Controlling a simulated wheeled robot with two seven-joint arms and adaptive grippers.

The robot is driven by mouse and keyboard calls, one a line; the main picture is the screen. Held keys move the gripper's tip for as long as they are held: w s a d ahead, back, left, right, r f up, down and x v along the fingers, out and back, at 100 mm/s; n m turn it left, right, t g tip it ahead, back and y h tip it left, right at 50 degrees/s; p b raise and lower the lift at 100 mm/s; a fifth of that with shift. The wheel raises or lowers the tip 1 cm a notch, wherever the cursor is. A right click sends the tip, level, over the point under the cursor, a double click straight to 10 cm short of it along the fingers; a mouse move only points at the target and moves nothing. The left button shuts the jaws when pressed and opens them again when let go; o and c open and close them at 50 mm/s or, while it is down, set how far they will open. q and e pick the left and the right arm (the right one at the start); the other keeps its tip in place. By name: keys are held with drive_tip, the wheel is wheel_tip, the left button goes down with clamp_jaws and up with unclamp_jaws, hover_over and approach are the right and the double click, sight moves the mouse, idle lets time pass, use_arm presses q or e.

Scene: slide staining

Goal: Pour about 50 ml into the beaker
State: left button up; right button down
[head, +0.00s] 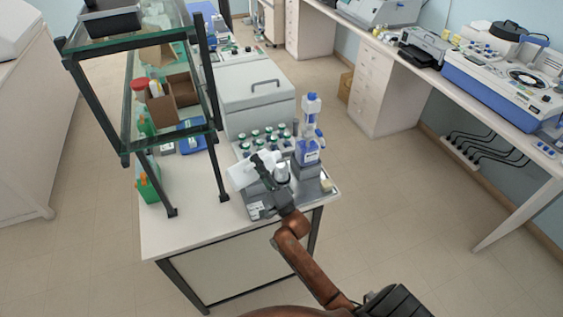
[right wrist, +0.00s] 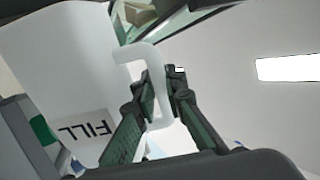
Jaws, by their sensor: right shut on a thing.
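My right gripper (head: 266,168) is over the front end of the bench. It is shut on the handle of a white jug (head: 241,172), which looks tilted in the head view. The jug's contents are hidden. My left gripper is not in view.
Several green-capped bottles (head: 257,141) stand behind the gripper. A blue-and-white bottle (head: 308,150) stands to its right. A grey lidded box (head: 257,100) is farther back. A glass-shelved rack (head: 130,100) rises at the left. The bench's front left corner (head: 185,235) is clear.

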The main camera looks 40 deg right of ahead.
sight(248, 166)
drive_tip(key=shift+a+m, duration=0.25)
drive_tip(key=shift+m, duration=0.15)
idle(0.7)
drive_tip(key=shift+r+m+h+p, duration=0.25)
drive_tip(key=shift+m+h+p, duration=0.15)
idle(1.2)
drive_tip(key=shift+f+n+b, duration=0.25)
drive_tip(key=shift+n+b, duration=0.05)
drive_tip(key=a+n+y+b, duration=0.1)
drive_tip(key=n, duration=0.1)
drive_tip(key=a+n+y, duration=0.1)
drive_tip(key=n+y, duration=0.1)
drive_tip(key=a+n+y+b, duration=0.1)
drive_tip(key=n+y, duration=0.1)
drive_tip(key=shift+s+r+g+b, duration=0.1)
drive_tip(key=shift+g+b, duration=0.2)
drive_tip(key=shift+g, duration=0.1)
drive_tip(key=shift+a+r+n+p, duration=0.1)
drive_tip(key=shift+r+n+p, duration=0.4)
drive_tip(key=shift+r+p, duration=0.05)
drive_tip(key=shift+a+r+n+g+y+p, duration=0.1)
drive_tip(key=shift+r+n+g+y+p, duration=0.2)
drive_tip(key=shift+r+n+y+p, duration=0.4)
drive_tip(key=shift+f, duration=0.15)
